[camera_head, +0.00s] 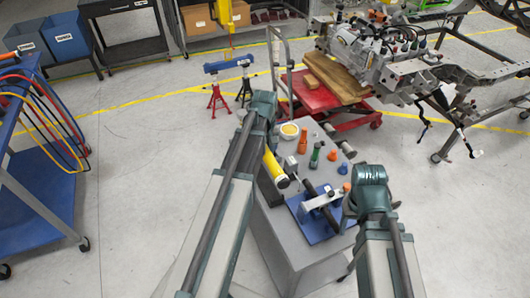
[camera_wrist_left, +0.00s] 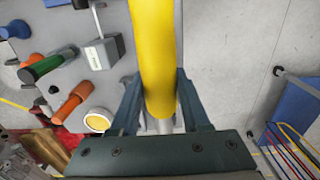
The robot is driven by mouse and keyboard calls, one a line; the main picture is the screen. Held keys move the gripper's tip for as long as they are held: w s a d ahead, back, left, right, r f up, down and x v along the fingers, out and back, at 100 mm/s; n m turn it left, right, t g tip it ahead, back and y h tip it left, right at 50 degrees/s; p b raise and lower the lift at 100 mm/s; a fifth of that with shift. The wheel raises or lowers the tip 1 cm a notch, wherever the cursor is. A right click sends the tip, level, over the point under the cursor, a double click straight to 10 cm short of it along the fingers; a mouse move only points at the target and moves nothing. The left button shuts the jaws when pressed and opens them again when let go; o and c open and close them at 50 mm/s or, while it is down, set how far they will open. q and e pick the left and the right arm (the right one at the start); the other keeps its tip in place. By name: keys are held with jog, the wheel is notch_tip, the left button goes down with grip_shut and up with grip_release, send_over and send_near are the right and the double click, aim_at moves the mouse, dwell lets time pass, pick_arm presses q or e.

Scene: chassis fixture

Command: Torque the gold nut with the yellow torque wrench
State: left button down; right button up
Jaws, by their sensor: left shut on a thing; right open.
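The yellow torque wrench (camera_head: 272,168) is at the left edge of the grey work table. In the left wrist view the yellow wrench handle (camera_wrist_left: 153,50) passes between the two fingers of my left gripper (camera_wrist_left: 160,108), which is shut on it. In the head view my left arm covers most of this gripper. My right gripper (camera_head: 352,208) is open at the table's right side, beside the blue fixture plate (camera_head: 312,232), its fingers partly hidden by its wrist. The plate carries a pale bracket and a dark shaft. I cannot make out the gold nut.
Behind are a red lift cart (camera_head: 318,97) and a chassis (camera_head: 450,75). A blue rack (camera_head: 35,200) stands far left, with open floor between.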

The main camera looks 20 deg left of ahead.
pick_arm(q)
jog(key=shift+r+p, duration=1)
jog(key=shift+r, duration=0.2)
jog(key=shift+f, duration=0.1)
